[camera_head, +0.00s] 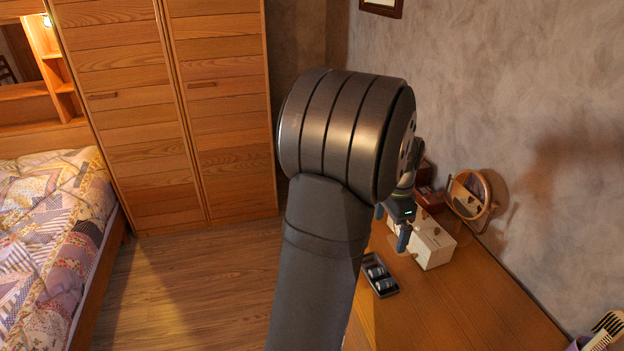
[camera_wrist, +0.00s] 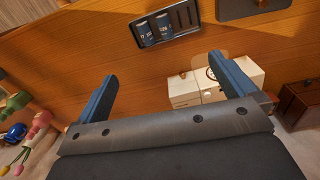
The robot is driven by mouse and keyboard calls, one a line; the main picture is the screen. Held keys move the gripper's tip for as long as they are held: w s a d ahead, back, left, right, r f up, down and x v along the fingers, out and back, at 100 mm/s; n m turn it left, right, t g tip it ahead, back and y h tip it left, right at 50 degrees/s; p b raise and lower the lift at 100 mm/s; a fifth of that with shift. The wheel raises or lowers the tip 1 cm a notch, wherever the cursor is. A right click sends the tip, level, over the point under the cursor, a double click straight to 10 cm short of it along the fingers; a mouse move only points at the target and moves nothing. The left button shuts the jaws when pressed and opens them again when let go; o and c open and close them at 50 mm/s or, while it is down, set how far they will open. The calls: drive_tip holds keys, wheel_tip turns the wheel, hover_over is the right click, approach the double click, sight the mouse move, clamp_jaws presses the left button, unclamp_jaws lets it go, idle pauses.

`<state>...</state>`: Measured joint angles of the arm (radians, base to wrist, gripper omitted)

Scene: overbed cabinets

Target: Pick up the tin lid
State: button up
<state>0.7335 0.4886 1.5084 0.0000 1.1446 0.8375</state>
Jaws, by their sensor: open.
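I cannot make out a tin lid for certain in either view. My gripper (camera_head: 392,225) is open over the far part of the wooden desk, near a white drawer box (camera_head: 432,245), with my arm hiding part of the scene. The white drawer box (camera_wrist: 187,95) shows behind and beside the right finger. A small round shape on or by it is partly hidden by that finger, and I cannot tell what it is.
A black tray (camera_head: 391,291) with two short cylinders lies on the desk (camera_head: 480,310). A round mirror (camera_head: 470,195) and dark red box (camera_head: 428,199) stand towards the wall. A cup with a comb (camera_head: 607,325) is at lower right. The desk's front part is clear.

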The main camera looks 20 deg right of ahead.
drive_tip(key=c, duration=1.3)
drive_tip(key=shift+o, duration=0.2)
drive_tip(key=w+a+r+n+t+h, duration=0.1)
drive_tip(key=w+a+n+h, duration=0.2)
drive_tip(key=w, duration=0.4)
drive_tip(key=w+a+n+t, duration=0.2)
drive_tip(key=w+a+n, duration=0.25)
drive_tip(key=w, duration=0.35)
drive_tip(key=shift+h, duration=0.3)
drive_tip(key=x, duration=1.7)
drive_tip(key=shift+d, duration=0.4)
